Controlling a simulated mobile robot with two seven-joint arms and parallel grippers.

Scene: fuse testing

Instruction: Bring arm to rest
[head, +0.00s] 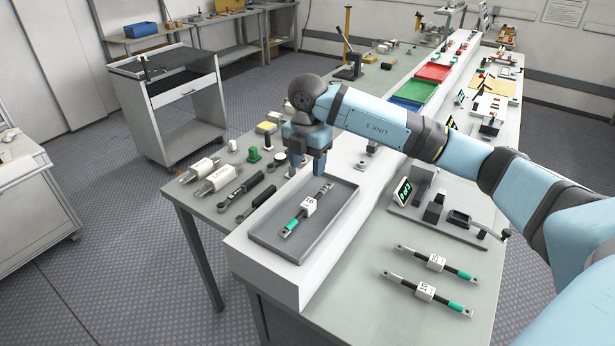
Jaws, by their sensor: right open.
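My right arm comes in from the right and reaches over the bench. My right gripper (307,170) points down, open and empty, above the far part of the grey tray (262,239). One fuse (309,206) with a white label block and a green end lies in that tray, below and slightly right of the fingers. Whether the fingertips touch the fuse or tray is hard to tell. Two similar fuses, an upper one (435,262) and a lower one (425,291), lie on the bench at the right front. My left gripper is not in view.
A test device with a green display (404,192) stands right of the tray. Tools (246,188) and white cylindrical parts (220,177) lie to the left. Green (413,91) and red (433,72) trays sit farther back. A grey cart (184,124) stands on open floor.

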